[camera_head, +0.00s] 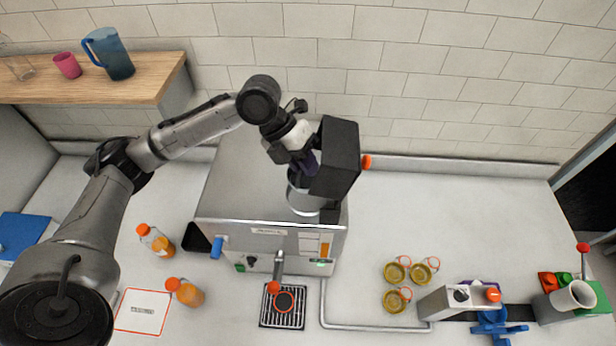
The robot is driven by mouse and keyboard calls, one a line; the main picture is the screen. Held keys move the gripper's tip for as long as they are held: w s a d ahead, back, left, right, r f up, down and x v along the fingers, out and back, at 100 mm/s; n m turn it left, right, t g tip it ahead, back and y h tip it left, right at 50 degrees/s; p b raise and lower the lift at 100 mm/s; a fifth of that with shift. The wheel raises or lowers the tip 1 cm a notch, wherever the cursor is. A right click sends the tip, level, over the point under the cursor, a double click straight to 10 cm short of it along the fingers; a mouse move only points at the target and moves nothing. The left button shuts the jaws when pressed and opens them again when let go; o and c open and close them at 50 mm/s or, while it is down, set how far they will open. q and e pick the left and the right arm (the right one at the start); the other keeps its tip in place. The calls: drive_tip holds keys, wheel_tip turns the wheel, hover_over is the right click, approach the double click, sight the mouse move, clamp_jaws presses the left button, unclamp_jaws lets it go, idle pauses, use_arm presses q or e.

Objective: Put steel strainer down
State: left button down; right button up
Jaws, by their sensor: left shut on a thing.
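My left arm reaches in from the left, and its gripper (308,163) is over the top of the steel juicer (250,190). The gripper is shut beside a tall black housing, which covers part of it. Just below the fingers is a silvery cylindrical piece (302,198), which looks like the steel strainer, at the juicer's front right. Its upper part is hidden by the gripper and the black housing, and I cannot tell whether it rests on the juicer. My right gripper is not in view.
Several glasses (395,272) stand to the right, near a grey box (458,298). A wooden shelf (90,80) holds a blue pitcher (112,58).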

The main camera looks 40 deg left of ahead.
sight(306, 181)
use_arm(q)
wheel_tip(306, 181, down, 3)
drive_tip(key=shift+r, duration=0.15)
drive_tip(key=shift+f+p, duration=0.35)
drive_tip(key=shift+f, duration=0.15)
drive_tip(key=shift+f+p, duration=0.35)
drive_tip(key=shift+f, duration=0.6)
drive_tip(key=shift+w+d+f+p, duration=0.15)
drive_tip(key=shift+d+f+p, duration=0.05)
drive_tip(key=shift+f+p, duration=0.4)
drive_tip(key=shift+f, duration=0.15)
drive_tip(key=shift+f+b, duration=0.1)
drive_tip(key=shift+b, duration=0.2)
drive_tip(key=c, duration=1.2)
unclamp_jaws()
